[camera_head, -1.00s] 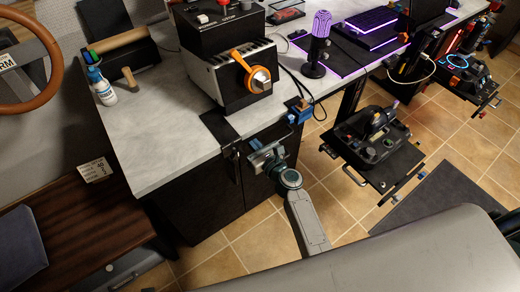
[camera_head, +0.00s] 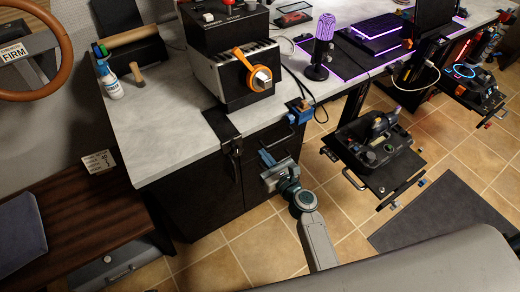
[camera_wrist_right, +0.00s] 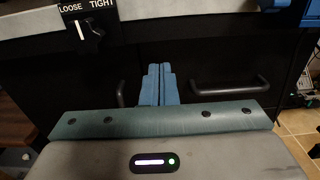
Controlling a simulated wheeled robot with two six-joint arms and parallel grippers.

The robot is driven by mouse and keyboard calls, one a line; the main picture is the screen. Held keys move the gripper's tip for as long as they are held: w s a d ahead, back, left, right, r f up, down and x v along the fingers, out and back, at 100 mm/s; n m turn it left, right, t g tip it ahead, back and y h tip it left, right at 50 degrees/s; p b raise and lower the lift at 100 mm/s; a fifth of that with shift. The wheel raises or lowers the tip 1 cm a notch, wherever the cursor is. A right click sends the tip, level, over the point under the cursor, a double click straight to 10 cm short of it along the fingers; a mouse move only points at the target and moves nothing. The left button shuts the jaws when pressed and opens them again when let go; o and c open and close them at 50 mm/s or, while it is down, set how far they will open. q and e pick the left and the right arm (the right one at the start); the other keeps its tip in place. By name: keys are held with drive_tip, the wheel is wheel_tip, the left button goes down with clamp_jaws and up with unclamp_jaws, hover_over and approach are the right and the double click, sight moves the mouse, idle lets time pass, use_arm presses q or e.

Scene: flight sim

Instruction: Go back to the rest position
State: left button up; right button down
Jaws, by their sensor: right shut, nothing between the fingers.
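My right gripper (camera_head: 266,158) is in front of the dark cabinet (camera_head: 205,195) under the grey countertop (camera_head: 165,125), below the counter's front edge. Its blue fingers (camera_wrist_right: 158,84) are together in the right wrist view, with nothing between them. Black bar handles (camera_wrist_right: 228,86) on the cabinet front show behind the fingers; I cannot tell the exact gap. My left gripper is in neither view.
A black box with an orange-rimmed knob (camera_head: 252,70) and a purple microphone (camera_head: 322,45) stand on the counter. A pulled-out tray with a dark device (camera_head: 372,150) is to the right. Tiled floor (camera_head: 255,245) is open below. A brown bench (camera_head: 90,215) is at left.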

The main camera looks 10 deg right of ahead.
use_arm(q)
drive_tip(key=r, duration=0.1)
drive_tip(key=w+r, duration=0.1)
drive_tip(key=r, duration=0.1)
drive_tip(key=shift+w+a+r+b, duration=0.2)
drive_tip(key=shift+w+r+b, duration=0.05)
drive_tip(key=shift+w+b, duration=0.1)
use_arm(e)
drive_tip(key=v, duration=0.6)
drive_tip(key=shift+r, duration=0.1)
